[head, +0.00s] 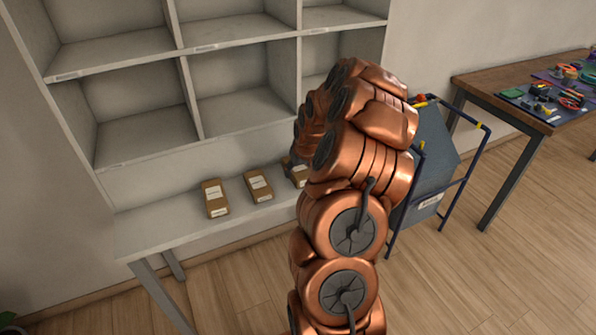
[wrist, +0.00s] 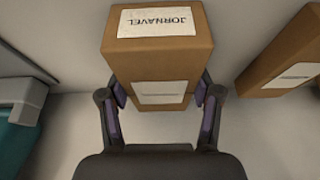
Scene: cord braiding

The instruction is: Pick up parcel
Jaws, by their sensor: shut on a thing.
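In the wrist view my gripper (wrist: 159,95) is shut on a brown cardboard parcel (wrist: 195,57), with one finger pad against each side. A white label on the parcel reads JORNAVEL upside down, and a second label shows on the face nearer my palm. In the head view part of a parcel (head: 299,174) shows at the left edge of my arm, which hides the gripper. I cannot tell whether the parcel is clear of the shelf.
Two more parcels stand on the white shelf (head: 160,226), a left one (head: 215,199) and a middle one (head: 258,186). Empty cubbyholes (head: 235,110) are above. A blue-grey bin in a frame (head: 432,150) stands right of my arm. A workbench (head: 500,75) with tools is at right.

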